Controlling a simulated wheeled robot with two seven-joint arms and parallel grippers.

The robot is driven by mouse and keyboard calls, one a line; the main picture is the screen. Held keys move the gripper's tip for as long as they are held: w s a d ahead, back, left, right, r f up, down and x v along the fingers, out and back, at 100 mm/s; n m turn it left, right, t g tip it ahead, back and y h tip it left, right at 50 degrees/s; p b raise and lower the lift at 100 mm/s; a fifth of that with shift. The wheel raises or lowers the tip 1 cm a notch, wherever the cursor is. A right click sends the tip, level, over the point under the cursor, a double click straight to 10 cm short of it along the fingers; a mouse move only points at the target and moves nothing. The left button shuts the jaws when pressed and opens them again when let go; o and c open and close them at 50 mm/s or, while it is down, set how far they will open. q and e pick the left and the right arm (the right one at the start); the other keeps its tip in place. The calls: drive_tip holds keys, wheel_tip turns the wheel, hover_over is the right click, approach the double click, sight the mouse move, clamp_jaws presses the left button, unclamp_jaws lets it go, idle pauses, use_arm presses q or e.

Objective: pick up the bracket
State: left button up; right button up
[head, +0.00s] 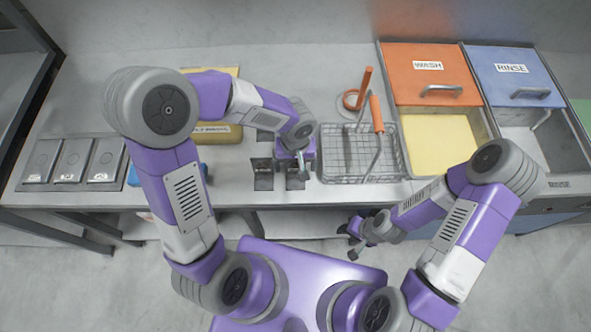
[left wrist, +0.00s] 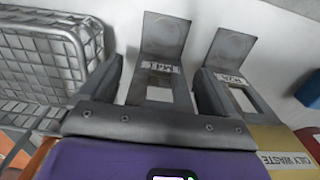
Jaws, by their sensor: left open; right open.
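Grey L-shaped metal brackets with small labels stand on the bench. In the left wrist view one bracket (left wrist: 165,38) lies between my left gripper's fingers, and a second bracket (left wrist: 228,48) is to its right, beyond the right finger. My left gripper (left wrist: 158,82) is open, with a finger on each side of the first bracket; I cannot tell whether they touch it. In the head view my left gripper (head: 297,168) is over the brackets and partly hides them; another bracket (head: 263,178) shows at its left. My right gripper (head: 350,241) is open and empty, below the bench's front edge.
A wire basket (head: 350,165) stands close right of my left gripper, with orange-handled tools (head: 377,113) by it. An oily waste container (head: 222,133) is to the left. Wash (head: 428,85) and rinse (head: 520,88) tanks are at the right, and grey panels (head: 73,160) at far left.

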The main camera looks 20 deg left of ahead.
use_arm(q)
drive_tip(key=shift+f, duration=0.35)
drive_tip(key=shift+c, duration=0.4)
drive_tip(key=shift+r, duration=0.1)
drive_tip(key=c, duration=1.3)
